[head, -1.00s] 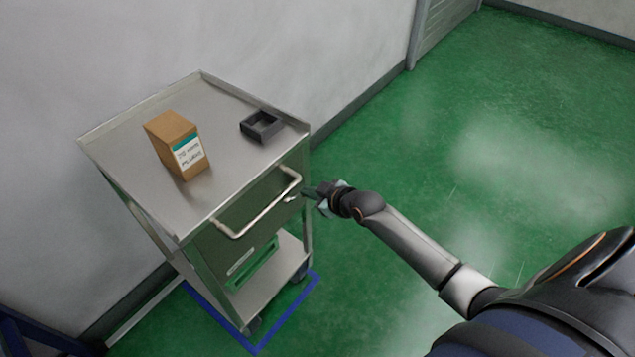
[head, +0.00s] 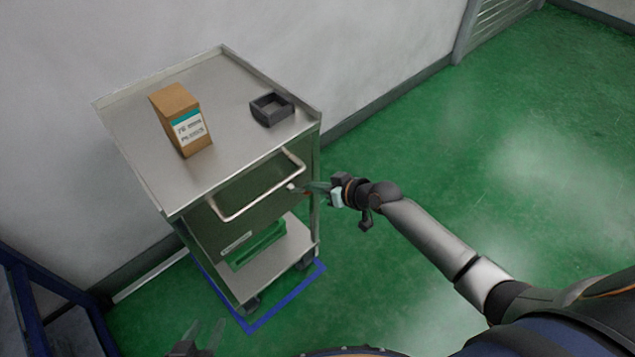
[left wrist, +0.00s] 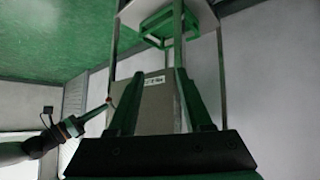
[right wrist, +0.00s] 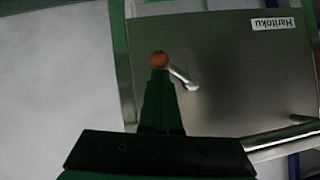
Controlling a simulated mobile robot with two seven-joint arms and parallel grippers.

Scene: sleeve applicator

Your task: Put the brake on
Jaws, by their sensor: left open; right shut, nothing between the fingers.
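The cart (head: 135,130) stands against the wall inside a blue floor outline. Its brake lever (head: 293,187) sits on the front panel near the right end of the push handle (head: 245,212). In the right wrist view the metal lever (right wrist: 183,77) ends in an orange knob (right wrist: 160,60). My right gripper (head: 309,189) is shut and empty, its fingertips at the knob; I cannot tell whether they touch. It also shows in the left wrist view (left wrist: 107,104). My left gripper (head: 205,330) is open and empty, low in front of the cart, apart from it.
A cardboard box (head: 180,115) and a dark open tray (head: 272,109) stand on the cart top. A green bin (head: 258,245) is on the lower shelf. A blue frame (head: 45,280) stands at the left. Green floor to the right is clear.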

